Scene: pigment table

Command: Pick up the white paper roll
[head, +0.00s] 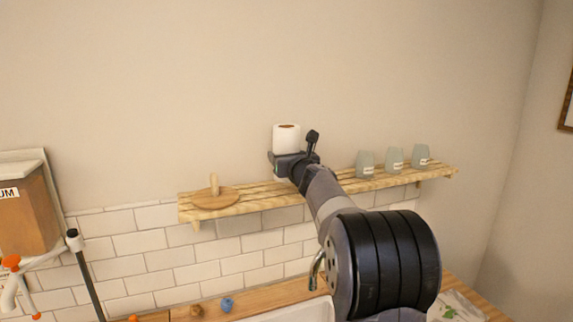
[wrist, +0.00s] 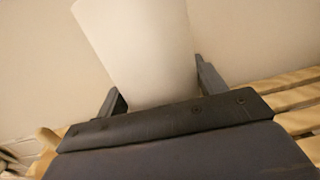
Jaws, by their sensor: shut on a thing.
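The white paper roll (head: 286,138) stands upright at my gripper over the wooden shelf in the head view, with its brown core showing on top. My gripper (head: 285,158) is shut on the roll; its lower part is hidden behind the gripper. In the wrist view the white roll (wrist: 140,50) rises between the two dark fingers of my gripper (wrist: 156,88), one at each side. Whether the roll's base touches the shelf is hidden.
The slatted wooden shelf (head: 262,198) runs along the wall. A round wooden holder with an upright peg (head: 215,198) stands on its left part. Three pale green glasses (head: 394,158) stand on its right part. A wooden counter with a white sink (head: 300,313) lies below.

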